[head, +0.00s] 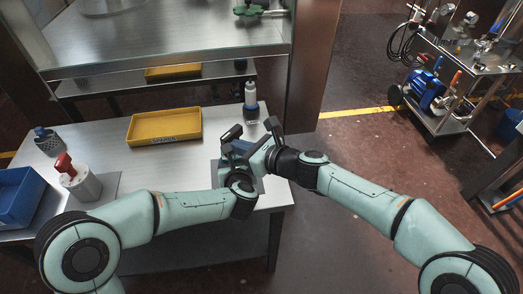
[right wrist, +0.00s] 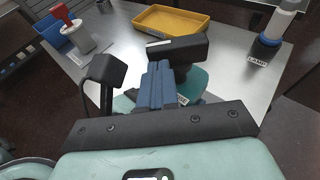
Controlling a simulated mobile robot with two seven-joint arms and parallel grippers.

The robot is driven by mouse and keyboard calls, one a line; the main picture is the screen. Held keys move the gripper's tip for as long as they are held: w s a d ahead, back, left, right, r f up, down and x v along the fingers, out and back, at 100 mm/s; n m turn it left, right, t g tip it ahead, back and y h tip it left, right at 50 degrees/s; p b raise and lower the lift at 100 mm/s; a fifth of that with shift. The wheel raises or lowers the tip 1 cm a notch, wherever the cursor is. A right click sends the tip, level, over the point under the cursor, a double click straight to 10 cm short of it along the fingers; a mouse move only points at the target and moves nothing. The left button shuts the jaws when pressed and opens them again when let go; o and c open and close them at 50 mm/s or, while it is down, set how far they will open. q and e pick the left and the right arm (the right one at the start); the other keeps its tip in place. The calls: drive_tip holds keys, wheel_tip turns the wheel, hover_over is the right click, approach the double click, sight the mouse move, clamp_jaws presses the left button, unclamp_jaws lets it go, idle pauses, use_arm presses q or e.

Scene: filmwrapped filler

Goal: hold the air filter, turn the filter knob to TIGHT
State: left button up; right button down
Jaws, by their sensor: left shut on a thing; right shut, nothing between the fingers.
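My two grippers meet over a grey mat (head: 217,168) near the table's right front corner. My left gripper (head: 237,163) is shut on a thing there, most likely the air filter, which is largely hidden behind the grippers. My right gripper (head: 250,152) comes in from the right, close above it, shut with nothing between its fingers. In the right wrist view, blue ribbed parts (right wrist: 158,88) show ahead of the dark palm; I cannot tell whether they are fingers or filter. The filter knob and its TIGHT mark cannot be made out.
A yellow tray (head: 164,126) lies behind on the table. A white canister with a red handle (head: 80,184) and a blue bin (head: 18,197) are at left. Bare table lies between.

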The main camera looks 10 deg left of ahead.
use_arm(q)
drive_tip(key=shift+a+f, duration=0.15)
drive_tip(key=shift+a, duration=0.15)
drive_tip(key=o, duration=1.3)
use_arm(e)
drive_tip(key=v, duration=1.2)
drive_tip(key=shift+d+f, duration=0.2)
drive_tip(key=shift+d, duration=0.3)
